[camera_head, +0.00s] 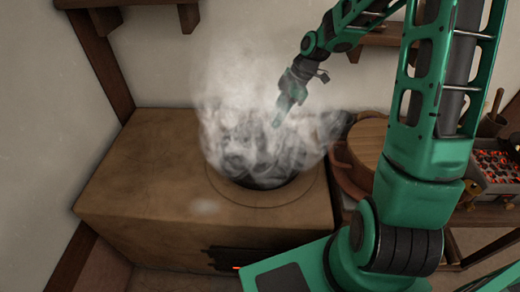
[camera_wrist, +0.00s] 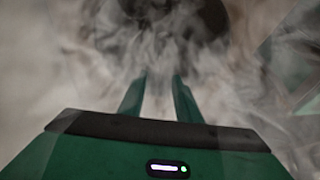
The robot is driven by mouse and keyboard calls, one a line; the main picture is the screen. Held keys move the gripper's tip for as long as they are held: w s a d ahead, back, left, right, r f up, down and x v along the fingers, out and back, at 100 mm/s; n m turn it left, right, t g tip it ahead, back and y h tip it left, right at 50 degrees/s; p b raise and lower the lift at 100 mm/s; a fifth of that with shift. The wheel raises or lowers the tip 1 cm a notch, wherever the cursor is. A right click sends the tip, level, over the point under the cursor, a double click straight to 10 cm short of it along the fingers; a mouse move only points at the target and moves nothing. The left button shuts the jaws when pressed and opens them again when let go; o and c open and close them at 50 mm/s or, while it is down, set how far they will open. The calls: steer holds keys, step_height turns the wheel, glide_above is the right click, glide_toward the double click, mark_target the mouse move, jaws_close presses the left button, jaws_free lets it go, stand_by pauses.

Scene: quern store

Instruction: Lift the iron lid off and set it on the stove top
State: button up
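A dark iron pot (camera_head: 265,178) sits in the round opening of the brown stove, wrapped in thick steam. The steam blurs its upper part, so I cannot make out the iron lid clearly or tell how it sits. My gripper (camera_head: 279,118) points down into the steam above the pot. In the wrist view my gripper's two green fingers (camera_wrist: 161,80) stand apart with only haze seen between them. A dark rounded shape (camera_wrist: 190,16) shows beyond the fingertips; I cannot tell whether it is lid or pot. The stove top (camera_head: 150,145) is bare to the left of the pot.
A round wooden-topped tub (camera_head: 368,140) stands right of the stove, partly behind my arm. A brazier of glowing coals (camera_head: 497,163) is at the far right. Wooden shelves (camera_head: 130,8) are on the wall behind. A dark fire slot is in the stove's front.

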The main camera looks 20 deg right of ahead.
mark_target(262, 138)
steer(key=shift+w+a+f, duration=0.15)
steer(key=shift+a+f, duration=0.15)
steer(key=shift+f, duration=0.1)
steer(key=x, duration=0.4)
steer(key=shift+a+f, duration=0.2)
steer(key=shift+f, duration=0.15)
steer(key=shift+x, duration=2.6)
steer(key=shift+w+a+r, duration=0.1)
steer(key=shift+a, duration=0.1)
jaws_close()
steer(key=shift+w+r, duration=0.1)
steer(key=shift+w, duration=0.05)
